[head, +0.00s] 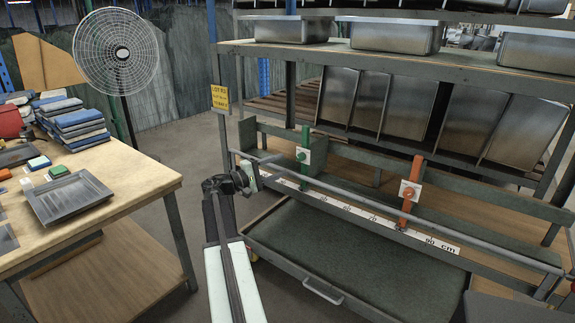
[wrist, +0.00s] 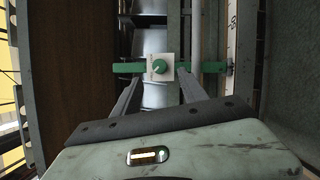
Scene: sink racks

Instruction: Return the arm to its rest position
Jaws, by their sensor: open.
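My arm (head: 232,270) reaches forward from the bottom of the head view. My gripper (head: 250,177) is at its far end, beside the left end of the long rail. In the wrist view my gripper (wrist: 154,88) is open, with its two fingers pointing at the green stop (wrist: 130,68) and its white plate with a green knob (wrist: 160,67). The green stop also shows in the head view (head: 305,139), right of my gripper. I cannot tell whether the fingers touch anything.
An orange stop (head: 412,184) sits further right on the rail (head: 340,201), above a centimetre scale (head: 440,246). A green-topped drawer (head: 350,262) lies below. A wooden table (head: 120,165) with a tray and cloths stands left. Floor (head: 195,145) shows between table and rack.

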